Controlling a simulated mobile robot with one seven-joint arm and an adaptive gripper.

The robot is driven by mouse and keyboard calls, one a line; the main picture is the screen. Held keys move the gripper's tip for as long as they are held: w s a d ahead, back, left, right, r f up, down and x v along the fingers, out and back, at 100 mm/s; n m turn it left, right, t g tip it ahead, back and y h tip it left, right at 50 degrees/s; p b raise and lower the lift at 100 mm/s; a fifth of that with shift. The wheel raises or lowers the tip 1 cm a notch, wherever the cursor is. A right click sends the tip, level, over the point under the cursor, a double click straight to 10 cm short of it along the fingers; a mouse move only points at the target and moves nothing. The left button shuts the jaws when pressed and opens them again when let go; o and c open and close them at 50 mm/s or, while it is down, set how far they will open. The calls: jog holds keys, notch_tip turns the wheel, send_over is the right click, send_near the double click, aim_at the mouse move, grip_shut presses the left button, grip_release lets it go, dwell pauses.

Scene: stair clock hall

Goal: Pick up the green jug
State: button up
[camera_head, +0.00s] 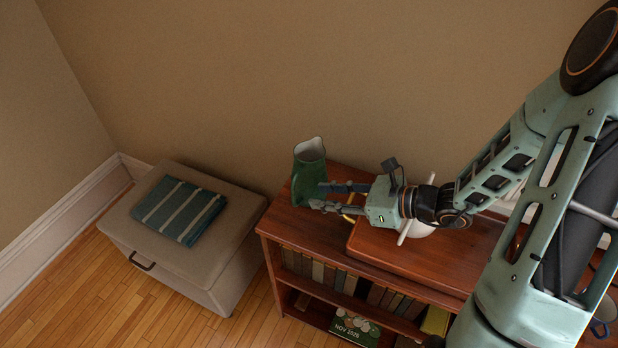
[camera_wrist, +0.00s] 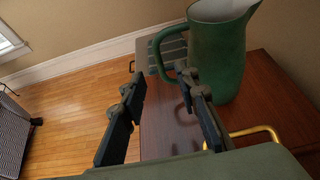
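The green jug (camera_head: 309,172) stands upright on the left end of the wooden bookcase top (camera_head: 290,222). In the wrist view my gripper (camera_wrist: 164,85) has a clear gap between the fingers, and the handle shows just past the tips. The right finger overlaps the jug's handle side; I cannot tell whether they touch.
A raised wooden piece (camera_head: 380,245) with a brass handle (camera_wrist: 256,132) lies under my gripper. A storage bench (camera_head: 235,235) with a folded striped cloth (camera_head: 180,210) stands left. The wall is close behind.

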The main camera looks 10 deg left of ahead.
aim_at(294, 201)
jog(key=x, duration=0.9)
jog(key=shift+a+f, duration=0.1)
jog(key=shift+f, duration=0.15)
jog(key=shift+c, duration=0.4)
grip_shut()
jog(key=shift+w+r, duration=0.1)
